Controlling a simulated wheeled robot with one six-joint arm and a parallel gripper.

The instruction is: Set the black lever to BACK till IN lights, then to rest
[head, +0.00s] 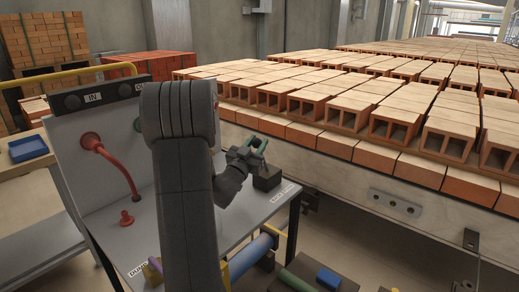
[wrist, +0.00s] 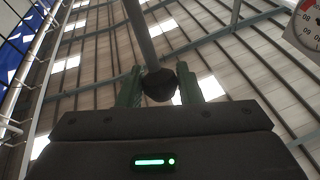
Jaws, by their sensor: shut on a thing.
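My gripper (head: 250,150) is above the right part of the grey console (head: 130,243). In the wrist view its green fingers (wrist: 160,88) are shut on the black lever's dark knob (wrist: 160,86), with a grey rod (wrist: 140,35) running up from it. In the head view the lever is mostly hidden by my gripper and arm; a black block (head: 267,178) stands just below the gripper. The IN label (head: 94,98) is on the back panel, between dark round lamps (head: 71,103) that look unlit. My arm hides part of the panel.
A long bed of hollow bricks (head: 400,105) fills the right. A blue tray (head: 28,148) lies on the left table. Coloured rollers (head: 250,257) are below the console's front edge.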

